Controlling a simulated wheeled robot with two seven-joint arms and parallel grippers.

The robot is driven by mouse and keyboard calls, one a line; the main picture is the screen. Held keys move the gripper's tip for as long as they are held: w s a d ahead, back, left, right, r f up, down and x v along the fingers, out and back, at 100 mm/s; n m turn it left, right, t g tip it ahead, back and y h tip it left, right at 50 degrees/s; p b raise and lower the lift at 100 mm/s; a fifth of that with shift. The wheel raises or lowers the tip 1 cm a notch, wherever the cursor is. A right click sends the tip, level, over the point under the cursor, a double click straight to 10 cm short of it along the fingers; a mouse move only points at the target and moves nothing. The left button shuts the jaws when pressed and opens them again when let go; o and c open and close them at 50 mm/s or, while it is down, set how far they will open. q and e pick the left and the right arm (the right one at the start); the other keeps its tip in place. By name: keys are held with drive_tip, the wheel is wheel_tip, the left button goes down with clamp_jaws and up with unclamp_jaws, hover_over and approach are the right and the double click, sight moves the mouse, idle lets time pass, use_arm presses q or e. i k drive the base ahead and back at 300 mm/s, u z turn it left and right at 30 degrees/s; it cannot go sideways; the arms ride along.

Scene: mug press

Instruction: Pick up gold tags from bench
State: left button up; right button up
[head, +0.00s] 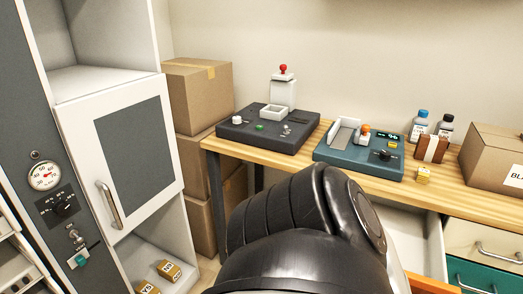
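A small gold tag (423,174) with dark markings sits on the wooden bench (452,187), near its front edge and just right of the teal machine. Neither of my grippers is in view. A large black link of my arm fills the lower middle and hides part of the bench front and the floor.
A dark grey press (268,130) and a teal machine (358,152) stand on the bench. Bottles (420,127), a brown strapped block (431,148) and a cardboard box (495,155) are at right. A white drawer (412,222) is open below. The cabinet door (122,150) stands left.

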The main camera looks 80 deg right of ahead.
sight(423, 172)
drive_tip(key=u, duration=0.05)
drive_tip(key=k, duration=1.75)
drive_tip(key=z, duration=1.65)
